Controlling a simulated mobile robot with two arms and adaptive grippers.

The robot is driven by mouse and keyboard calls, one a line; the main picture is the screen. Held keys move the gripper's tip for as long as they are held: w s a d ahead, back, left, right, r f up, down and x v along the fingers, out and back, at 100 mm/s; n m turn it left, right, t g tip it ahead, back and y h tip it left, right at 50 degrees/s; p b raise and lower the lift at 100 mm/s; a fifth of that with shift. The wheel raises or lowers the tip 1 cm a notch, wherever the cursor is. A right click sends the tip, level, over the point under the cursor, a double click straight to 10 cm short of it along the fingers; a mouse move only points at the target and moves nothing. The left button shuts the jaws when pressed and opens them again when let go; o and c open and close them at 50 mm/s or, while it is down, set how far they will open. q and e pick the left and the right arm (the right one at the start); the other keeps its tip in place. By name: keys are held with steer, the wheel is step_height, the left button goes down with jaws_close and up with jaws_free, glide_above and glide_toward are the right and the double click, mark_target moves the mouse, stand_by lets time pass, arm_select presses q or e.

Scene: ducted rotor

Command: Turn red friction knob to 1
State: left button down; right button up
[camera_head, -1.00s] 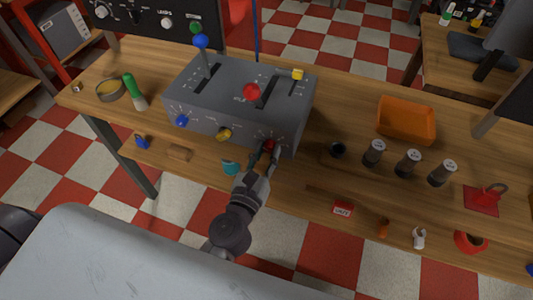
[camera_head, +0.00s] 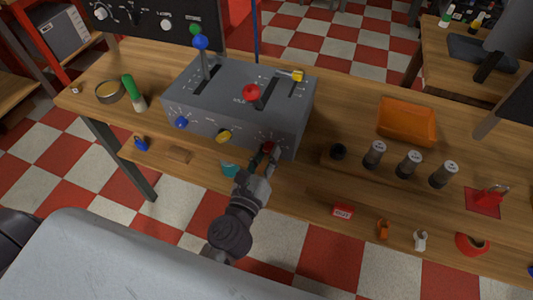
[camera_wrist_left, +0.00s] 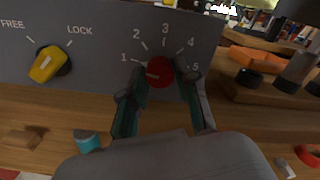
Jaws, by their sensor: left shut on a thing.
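The red friction knob (camera_wrist_left: 160,72) is on the front face of the grey control box (camera_head: 200,118), at its right end. Dial numbers 1 to 5 are printed around it. In the left wrist view its pale pointer line lies on the left side of the knob, towards the 1 and a little below it. My left gripper (camera_head: 269,152) is at the knob, with its fingers on either side, shut on it; the fingers also show in the left wrist view (camera_wrist_left: 160,80). In the head view the fingers partly cover the knob (camera_head: 268,146). My right gripper is not in view.
On the same face are a yellow knob (camera_head: 223,136) marked FREE and LOCK and a blue knob (camera_head: 181,122). Levers with blue (camera_head: 201,42) and red (camera_head: 251,92) balls stand on top. An orange tray (camera_head: 407,121) and several dark jars (camera_head: 409,164) are to the right.

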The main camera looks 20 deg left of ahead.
arm_select(q)
steer(key=c, duration=0.8)
jaws_free()
steer(key=shift+f, duration=0.1)
steer(key=shift+c, duration=0.2)
steer(key=shift+s, duration=0.1)
steer(key=shift+s, duration=1.2)
steer(key=s, duration=0.9)
steer(key=shift+s+a, duration=0.2)
steer(key=shift+s, duration=0.05)
